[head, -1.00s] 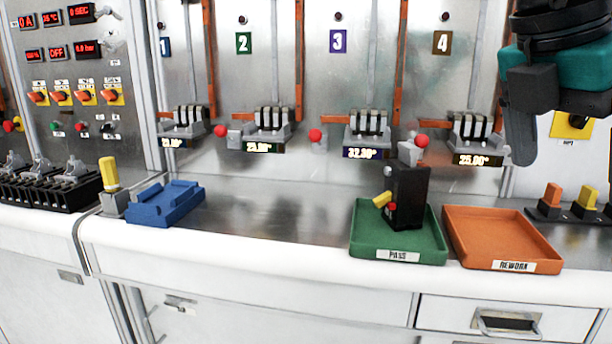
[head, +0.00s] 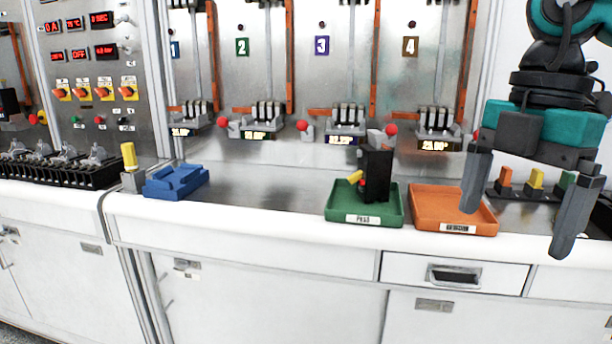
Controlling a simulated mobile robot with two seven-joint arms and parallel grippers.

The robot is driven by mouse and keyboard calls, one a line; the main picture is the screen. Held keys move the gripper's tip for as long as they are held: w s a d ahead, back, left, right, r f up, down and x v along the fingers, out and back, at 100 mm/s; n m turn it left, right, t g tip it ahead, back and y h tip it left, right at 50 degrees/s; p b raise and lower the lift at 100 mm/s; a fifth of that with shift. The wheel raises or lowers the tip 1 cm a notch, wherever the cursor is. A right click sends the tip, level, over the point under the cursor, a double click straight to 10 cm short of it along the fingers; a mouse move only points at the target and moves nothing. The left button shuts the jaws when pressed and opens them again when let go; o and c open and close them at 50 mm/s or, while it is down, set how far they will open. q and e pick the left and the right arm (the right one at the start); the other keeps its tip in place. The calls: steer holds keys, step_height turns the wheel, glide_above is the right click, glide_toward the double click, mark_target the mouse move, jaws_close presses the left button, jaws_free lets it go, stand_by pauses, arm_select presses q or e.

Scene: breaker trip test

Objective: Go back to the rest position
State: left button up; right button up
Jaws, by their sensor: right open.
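My right gripper (head: 520,225) is open and empty at the right of the head view. Its two fingers point down, in front of the orange REWORK tray (head: 425,203) and the switches to its right. A black breaker (head: 377,178) with a yellow part stands upright in the green PASS tray (head: 335,208), apart from the gripper. The orange tray is empty where it shows. My left gripper is not in view.
A blue fixture (head: 176,182) and a yellow-handled lever (head: 129,158) stand at the left of the bench. Behind are numbered bays with red-knobbed levers (head: 302,127). A control panel (head: 90,60) is at the far left. The bench middle (head: 260,190) is clear.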

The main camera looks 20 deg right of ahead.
steer(key=w+a+f+t+y+p, duration=0.2)
steer(key=w+a+f+t+y, duration=0.45)
steer(key=y, duration=0.65)
steer(key=w+d+f+m+t+h+p, duration=0.1)
steer(key=w+d+f+m+t+h, duration=0.1)
steer(key=f+m+t+h, duration=0.5)
steer(key=w+d+f+m+t+p, duration=0.1)
steer(key=d+f+m+t+p, duration=0.3)
steer(key=f, duration=0.6)
arm_select(q)
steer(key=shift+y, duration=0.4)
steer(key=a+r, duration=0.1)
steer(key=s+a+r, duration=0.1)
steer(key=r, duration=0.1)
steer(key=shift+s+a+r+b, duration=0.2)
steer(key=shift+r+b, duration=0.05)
steer(key=shift+b, duration=0.05)
arm_select(e)
steer(key=s+a+f+m+g+h, duration=0.2)
steer(key=s+a+f, duration=0.3)
steer(key=f, duration=0.3)
steer(key=s+a+f+m+g+h, duration=0.3)
steer(key=s+a+f+m+g, duration=0.1)
steer(key=a+f, duration=0.4)
steer(key=shift+s+f, duration=0.5)
steer(key=shift+s, duration=0.25)
